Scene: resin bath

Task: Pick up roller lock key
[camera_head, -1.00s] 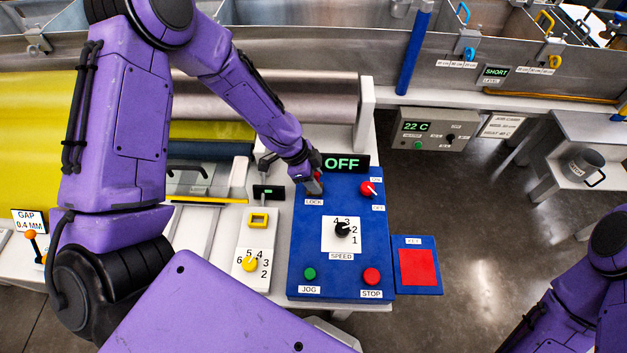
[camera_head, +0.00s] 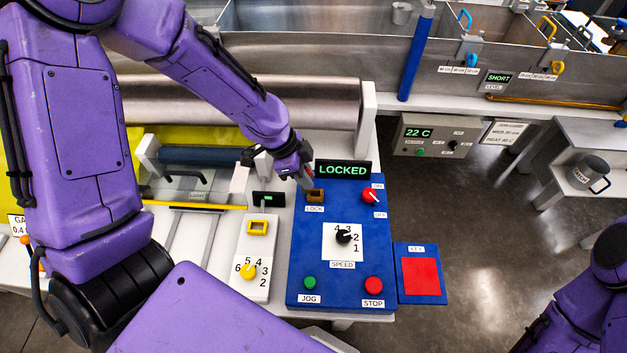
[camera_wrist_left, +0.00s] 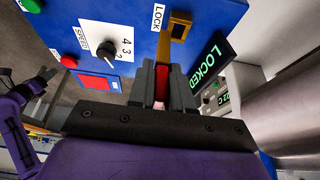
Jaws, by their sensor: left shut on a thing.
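My left gripper (camera_wrist_left: 162,82) is shut on the roller lock key (camera_wrist_left: 161,84), whose red part shows between the fingers in the wrist view. In the head view my left gripper (camera_head: 306,183) is just above and left of the brass-coloured lock socket (camera_head: 314,196) on the blue control panel (camera_head: 335,275). The socket's dark opening shows in the wrist view (camera_wrist_left: 179,29), with no key in it. The display above the panel (camera_head: 343,170) reads LOCKED. My right gripper (camera_wrist_left: 42,78) appears small at the left of the wrist view; its fingers are unclear.
A blue plate with a red square (camera_head: 421,277), labelled KEY, adjoins the panel's right side. A red ON/OFF switch (camera_head: 370,195), black speed knob (camera_head: 344,236), green JOG button (camera_head: 310,283) and red STOP button (camera_head: 373,285) stand on the panel. A metal roller (camera_head: 240,105) lies behind.

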